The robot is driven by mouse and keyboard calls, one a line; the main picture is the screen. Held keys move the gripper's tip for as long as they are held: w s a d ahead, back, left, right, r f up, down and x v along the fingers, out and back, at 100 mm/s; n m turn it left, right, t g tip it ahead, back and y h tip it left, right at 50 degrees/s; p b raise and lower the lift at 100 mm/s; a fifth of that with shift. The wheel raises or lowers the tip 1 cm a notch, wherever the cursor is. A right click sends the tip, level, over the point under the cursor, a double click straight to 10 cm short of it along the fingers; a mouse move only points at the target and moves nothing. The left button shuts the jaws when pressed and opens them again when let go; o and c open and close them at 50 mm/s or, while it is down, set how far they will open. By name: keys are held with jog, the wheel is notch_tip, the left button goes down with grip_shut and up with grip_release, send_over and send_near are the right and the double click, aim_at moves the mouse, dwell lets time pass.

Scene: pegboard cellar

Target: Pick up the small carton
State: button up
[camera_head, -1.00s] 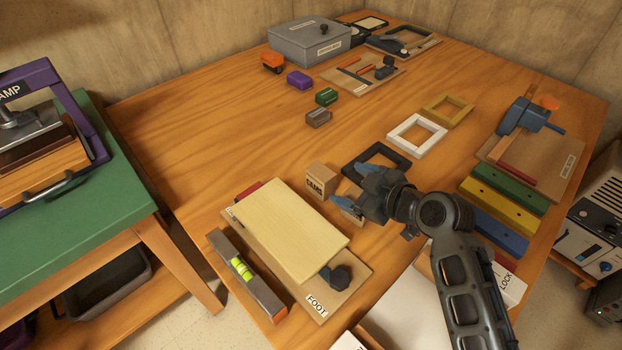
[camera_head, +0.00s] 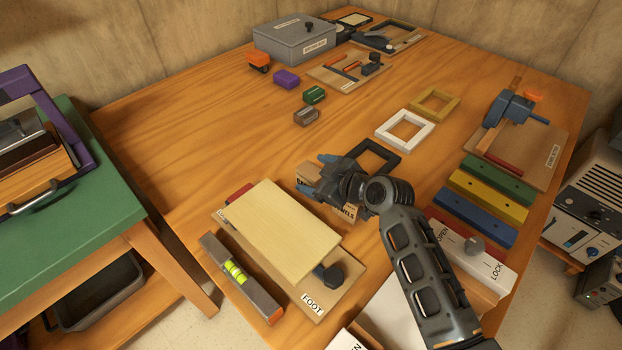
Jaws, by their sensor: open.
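A pale board on a base labelled FOOT (camera_head: 312,304) and a spirit level (camera_head: 241,277) lie in front. Black (camera_head: 392,158), white (camera_head: 405,131) and yellow (camera_head: 435,105) frames lie behind and right. The bench's left middle is clear.

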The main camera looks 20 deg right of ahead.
jog(key=shift+c, duration=0.2)
jog(key=c, duration=1.1)
